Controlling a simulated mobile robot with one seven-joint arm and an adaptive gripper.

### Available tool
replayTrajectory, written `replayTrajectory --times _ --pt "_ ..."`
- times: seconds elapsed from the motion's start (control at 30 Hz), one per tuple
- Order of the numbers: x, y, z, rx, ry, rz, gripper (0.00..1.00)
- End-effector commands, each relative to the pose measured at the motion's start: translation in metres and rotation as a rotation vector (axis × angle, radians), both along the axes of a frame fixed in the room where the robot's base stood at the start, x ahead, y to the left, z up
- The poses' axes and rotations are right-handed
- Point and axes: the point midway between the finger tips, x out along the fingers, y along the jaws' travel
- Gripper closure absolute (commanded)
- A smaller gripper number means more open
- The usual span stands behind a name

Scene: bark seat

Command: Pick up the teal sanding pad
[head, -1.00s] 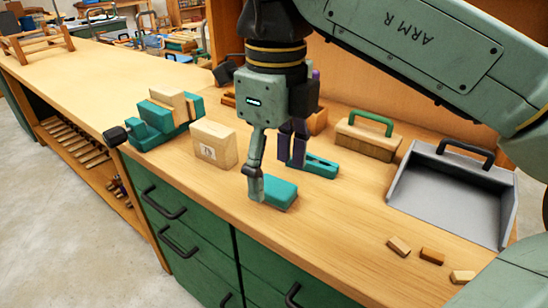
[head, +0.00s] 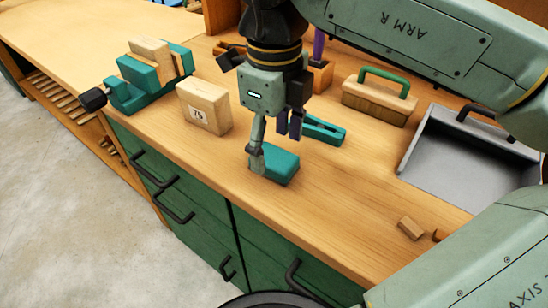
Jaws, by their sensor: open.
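The teal sanding pad (head: 282,170) lies flat on the wooden bench top near its front edge. My gripper (head: 272,152) is just above and behind it, pointing down. One pale green finger comes down at the pad's left end and overlaps it in the picture. The other, dark finger shows to the right, behind the pad. The jaws are apart, and I cannot tell whether a finger touches the pad.
A teal clamp-like tool (head: 322,130) lies just behind the gripper. A wooden block marked 75 (head: 204,106) and a teal vise (head: 148,75) stand left. A green-handled brush (head: 378,98) and grey dustpan (head: 450,165) are right. Small wood offcuts (head: 411,228) lie front right.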

Motion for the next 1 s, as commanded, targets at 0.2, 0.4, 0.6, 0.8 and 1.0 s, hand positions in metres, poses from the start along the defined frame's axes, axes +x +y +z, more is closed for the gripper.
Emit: replayTrajectory --times 0.2,0.4,0.6,0.8,1.0 --pt "0.0 0.0 -0.028 0.0 0.0 0.0 0.35" --pt "0.0 0.0 -0.032 0.001 -0.003 0.0 0.35" --pt "0.0 0.0 -0.032 0.0 -0.002 0.0 0.43" --pt "0.0 0.0 -0.032 0.0 -0.002 0.0 0.56" --pt "0.0 0.0 -0.032 0.0 -0.002 0.0 0.7"
